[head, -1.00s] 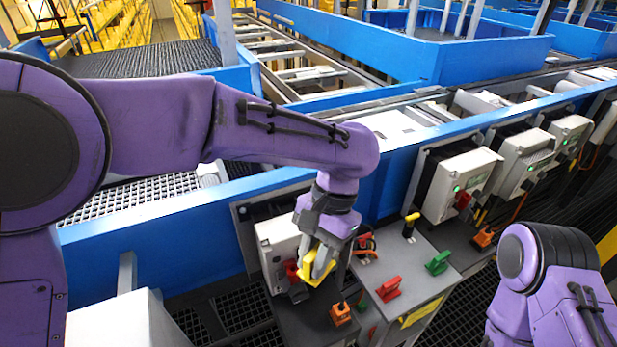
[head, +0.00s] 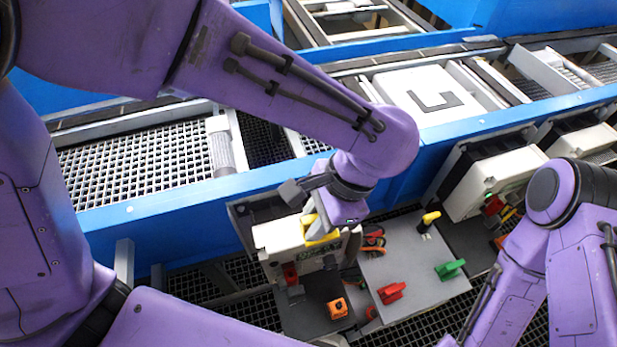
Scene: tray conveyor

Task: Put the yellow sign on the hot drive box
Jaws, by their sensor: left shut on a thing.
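My left gripper (head: 324,222) is shut on the yellow sign (head: 318,237), at the near side of the blue conveyor frame. The sign is partly hidden by the gripper. A white drive box (head: 275,238) is directly beside and behind the sign, with a red knob (head: 290,273) low on its front. I cannot tell whether the sign touches the box. Another white drive box (head: 490,180) is farther right along the frame. No marking that I can read tells which box is hot. My right arm is at the right; its gripper is out of view.
A grey cabinet top (head: 405,265) holds a red clip (head: 391,292), a green clip (head: 450,269) and a yellow-and-black handled item (head: 428,221). An orange padlock-like item (head: 337,308) lies on a dark ledge. A white tray (head: 430,95) is on the conveyor.

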